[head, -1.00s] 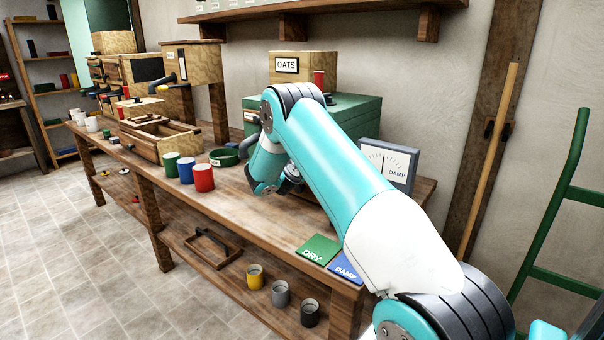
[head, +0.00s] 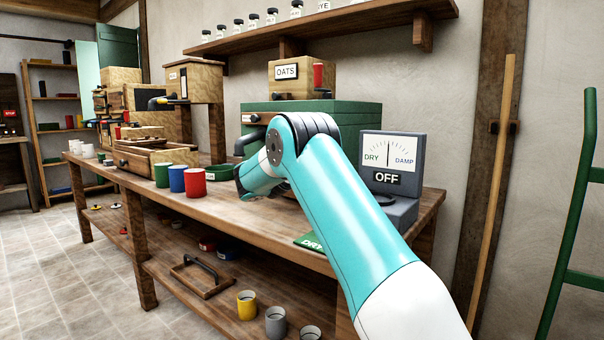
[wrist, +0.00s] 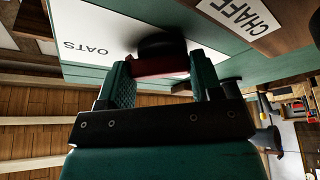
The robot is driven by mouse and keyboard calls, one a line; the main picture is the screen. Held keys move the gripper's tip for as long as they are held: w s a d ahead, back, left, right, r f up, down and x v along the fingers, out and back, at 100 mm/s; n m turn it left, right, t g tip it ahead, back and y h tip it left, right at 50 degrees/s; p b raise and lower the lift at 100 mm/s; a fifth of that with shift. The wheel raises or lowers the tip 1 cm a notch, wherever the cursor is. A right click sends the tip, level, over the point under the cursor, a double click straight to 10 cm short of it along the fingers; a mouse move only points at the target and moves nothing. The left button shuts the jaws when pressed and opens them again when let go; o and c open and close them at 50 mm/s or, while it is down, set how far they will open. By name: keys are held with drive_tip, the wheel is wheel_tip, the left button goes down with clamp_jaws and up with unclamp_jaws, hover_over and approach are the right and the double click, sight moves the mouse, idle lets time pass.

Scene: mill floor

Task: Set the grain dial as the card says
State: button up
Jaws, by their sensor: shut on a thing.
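In the wrist view, my gripper (wrist: 160,82) is shut on the red bar (wrist: 158,68) of a dark round knob (wrist: 160,45), which looks like the grain dial. The knob sits by a white plate (wrist: 110,25) that reads OATS, upside down in this view, on a green face. Any pointer mark on the knob is hidden. In the head view, the green cabinet (head: 340,112) stands on the bench behind my arm, which hides my gripper and the dial. An OATS card (head: 287,72) is on the wooden box (head: 300,87) on top of the cabinet.
A CHAFF label (wrist: 240,20) is beside the dial in the wrist view. A DRY/DAMP meter (head: 390,152) with an OFF sign stands right of my arm. Green, blue and red cups (head: 195,183) stand left on the bench (head: 270,230). A green DRY card (head: 309,243) lies near its front edge.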

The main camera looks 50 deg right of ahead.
drive_tip(key=m+b, duration=0.1)
drive_tip(key=m+g+b, duration=0.1)
drive_tip(key=m+b, duration=0.1)
drive_tip(key=shift+f+h, duration=0.3)
drive_tip(key=shift+h, duration=0.1)
drive_tip(key=shift+r+m+b, duration=0.15)
drive_tip(key=shift+m+b, duration=0.15)
drive_tip(key=shift+b, duration=0.1)
drive_tip(key=o, duration=0.9)
drive_tip(key=shift+a, duration=0.1)
drive_tip(key=v, duration=0.7)
drive_tip(key=shift+a, duration=0.15)
drive_tip(key=shift+r, duration=0.1)
